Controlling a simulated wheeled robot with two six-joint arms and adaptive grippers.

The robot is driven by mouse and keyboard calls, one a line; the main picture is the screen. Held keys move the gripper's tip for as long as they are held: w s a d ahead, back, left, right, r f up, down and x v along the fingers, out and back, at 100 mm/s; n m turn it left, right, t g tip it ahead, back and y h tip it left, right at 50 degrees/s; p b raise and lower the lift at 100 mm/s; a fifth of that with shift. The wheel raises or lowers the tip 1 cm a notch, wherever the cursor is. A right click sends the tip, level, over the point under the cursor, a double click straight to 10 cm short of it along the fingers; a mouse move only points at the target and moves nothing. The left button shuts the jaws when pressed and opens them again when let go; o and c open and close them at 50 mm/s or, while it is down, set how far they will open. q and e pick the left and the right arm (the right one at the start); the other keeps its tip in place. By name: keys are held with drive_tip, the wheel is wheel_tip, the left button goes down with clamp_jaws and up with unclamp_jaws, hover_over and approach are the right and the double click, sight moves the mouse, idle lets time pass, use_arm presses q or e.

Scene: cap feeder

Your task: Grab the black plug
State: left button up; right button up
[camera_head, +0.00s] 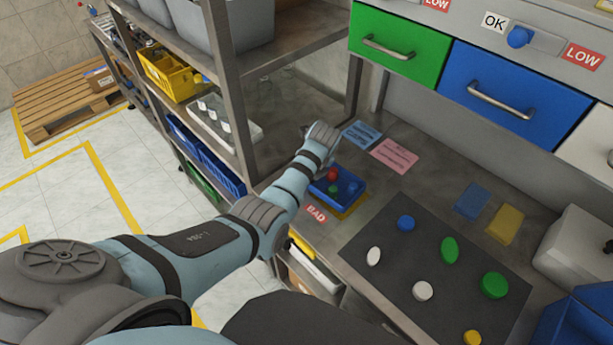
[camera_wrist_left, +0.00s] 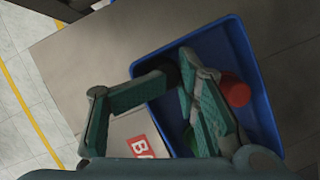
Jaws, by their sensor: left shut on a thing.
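My left gripper (camera_wrist_left: 170,82) is over the blue tray (camera_wrist_left: 240,45) in the left wrist view, its fingers shut on the black plug (camera_wrist_left: 171,72). The plug is a small dark piece between the fingertips, partly hidden by them. I cannot tell whether it still touches the tray floor. A red cap (camera_wrist_left: 235,89) lies in the tray right beside the right finger. In the head view the arm reaches from the left to the tray (camera_head: 352,201); the fingers and the plug are hidden there. My right gripper is not in view.
A BAD label (camera_head: 316,214) lies in front of the tray. A dark mat (camera_head: 393,262) holds several white, green, blue and yellow caps. A metal shelf post (camera_head: 228,95) stands close to the left arm. Green (camera_head: 399,42) and blue (camera_head: 512,92) drawers hang above the bench.

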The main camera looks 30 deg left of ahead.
use_arm(q)
drive_tip(key=shift+s+r, duration=0.15)
drive_tip(key=shift+r, duration=0.3)
clamp_jaws()
drive_tip(key=r+p, duration=0.1)
drive_tip(key=r, duration=0.3)
drive_tip(key=r+p, duration=0.1)
drive_tip(key=r, duration=0.2)
drive_tip(key=shift+w+r, duration=0.2)
drive_tip(key=shift+r, duration=0.2)
wheel_tip(320, 180, up, 12)
drive_tip(key=shift+f+p, duration=0.15)
drive_tip(key=shift+p, duration=0.3)
drive_tip(key=o, duration=1.6)
unclamp_jaws()
drive_tip(key=shift+s, duration=0.1)
